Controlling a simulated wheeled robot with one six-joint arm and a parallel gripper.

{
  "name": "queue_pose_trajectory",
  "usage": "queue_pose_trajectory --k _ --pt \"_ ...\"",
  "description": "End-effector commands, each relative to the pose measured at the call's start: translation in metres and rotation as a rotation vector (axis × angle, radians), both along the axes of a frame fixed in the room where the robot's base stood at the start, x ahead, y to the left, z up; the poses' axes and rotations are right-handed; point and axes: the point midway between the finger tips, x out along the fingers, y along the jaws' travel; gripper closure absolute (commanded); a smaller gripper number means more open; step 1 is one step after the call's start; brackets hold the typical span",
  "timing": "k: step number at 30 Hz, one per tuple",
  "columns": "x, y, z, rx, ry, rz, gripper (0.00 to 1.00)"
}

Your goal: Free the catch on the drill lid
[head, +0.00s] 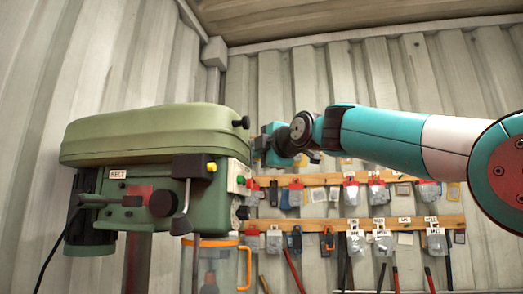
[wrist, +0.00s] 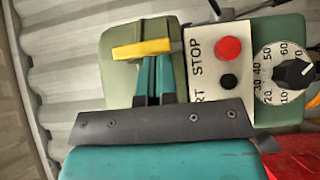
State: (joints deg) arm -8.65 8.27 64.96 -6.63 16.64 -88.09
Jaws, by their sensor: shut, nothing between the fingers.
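The drill's green lid (head: 145,132) looks down on its body in the head view, and part of it shows in the wrist view (wrist: 118,75). A yellow lever (wrist: 142,48), which looks like the catch, lies across the lid's edge beside the switch plate. My gripper (head: 262,150) is at the drill's right end. In the wrist view my gripper's teal fingers (wrist: 155,62) are together and empty, with their tips at the yellow lever. I cannot tell whether they touch it. The lever is not clear in the head view.
The switch plate (wrist: 210,75) has a red and a black button, with a dial (wrist: 284,72) to its right. A black knob (head: 241,122) sticks out of the lid's end. A tool rack (head: 360,222) hangs on the back wall. A clear orange-handled jug (head: 215,268) stands below.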

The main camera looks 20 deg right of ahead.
Motion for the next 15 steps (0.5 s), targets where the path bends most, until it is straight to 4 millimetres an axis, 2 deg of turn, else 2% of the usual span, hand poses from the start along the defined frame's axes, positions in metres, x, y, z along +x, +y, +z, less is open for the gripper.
queue_pose_trajectory --k 15 --pt "0.0019 -0.0006 -0.0038 -0.032 -0.053 0.001 1.0"
